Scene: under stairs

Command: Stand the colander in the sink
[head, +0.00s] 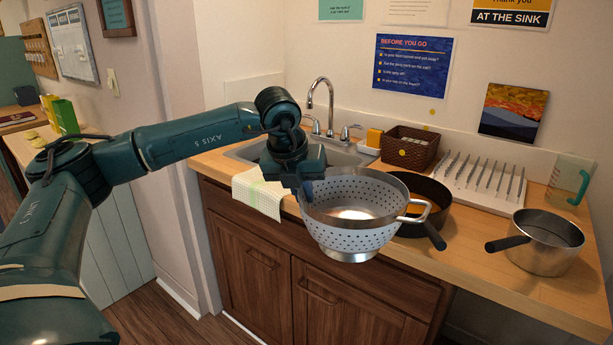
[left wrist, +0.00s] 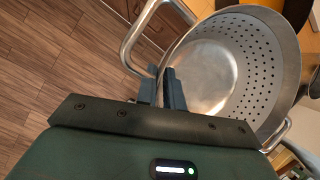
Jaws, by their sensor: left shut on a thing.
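The colander (head: 345,238) is a perforated metal bowl with loop handles and a round foot. It hangs roughly upright in front of the counter's front edge, right of the sink (head: 247,152). My left gripper (head: 308,188) is shut on its left rim side. In the left wrist view the fingers (left wrist: 163,88) meet the rim beside a loop handle, and the colander (left wrist: 262,50) fills the upper right. The sink is set into the counter under a chrome faucet (head: 318,105); my arm and gripper hide part of its basin. My right gripper is not in view.
A checked cloth (head: 260,193) drapes over the counter edge before the sink. A dark pan (head: 428,190) stands behind the colander, a steel saucepan (head: 540,245) farther right. A wicker basket (head: 408,150), a dish rack (head: 480,185) and a measuring jug (head: 568,180) line the back.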

